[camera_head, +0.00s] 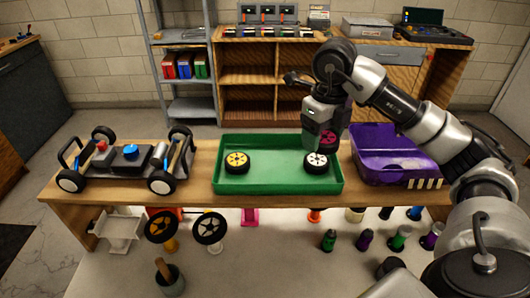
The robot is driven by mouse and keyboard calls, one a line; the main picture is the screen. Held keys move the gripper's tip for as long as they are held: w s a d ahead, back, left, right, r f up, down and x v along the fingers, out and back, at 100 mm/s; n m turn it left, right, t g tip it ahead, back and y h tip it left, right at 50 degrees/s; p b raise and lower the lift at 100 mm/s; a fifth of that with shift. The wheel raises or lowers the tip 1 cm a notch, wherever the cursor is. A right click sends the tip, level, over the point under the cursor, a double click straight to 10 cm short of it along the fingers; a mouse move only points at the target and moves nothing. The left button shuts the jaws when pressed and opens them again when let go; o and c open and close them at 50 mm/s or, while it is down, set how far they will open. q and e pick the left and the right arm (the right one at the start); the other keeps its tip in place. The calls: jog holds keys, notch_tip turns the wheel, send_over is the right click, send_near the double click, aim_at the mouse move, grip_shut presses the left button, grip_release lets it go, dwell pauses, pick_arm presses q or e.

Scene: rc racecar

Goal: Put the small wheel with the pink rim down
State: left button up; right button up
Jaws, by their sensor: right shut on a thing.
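The small wheel with the pink rim (328,139) is at the right side of the green tray, just under my right gripper (326,128). The gripper points down and is shut on this wheel. The wheel appears behind and slightly above a white-rimmed wheel (316,162) that lies in the tray. I cannot tell whether the pink-rimmed wheel touches the tray floor. A yellow-rimmed wheel (237,162) lies in the left half of the green tray (270,187). My left gripper is not in view.
A car chassis with wheels (128,157) stands on the bench at left. A purple car body (390,155) lies right of the tray, close to my right arm. The tray floor between the two lying wheels is clear. Two larger wheels and several coloured bottles are below the bench top.

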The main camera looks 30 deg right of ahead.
jog(key=p, duration=0.4)
send_over(276, 166)
notch_tip(276, 166, down, 6)
jog(key=shift+w+f, duration=0.15)
jog(key=shift+f, duration=0.1)
notch_tip(276, 166, down, 4)
jog(key=shift+r+p, duration=0.1)
jog(key=shift+p, duration=0.65)
jog(key=shift+f, duration=0.25)
jog(key=o, duration=0.9)
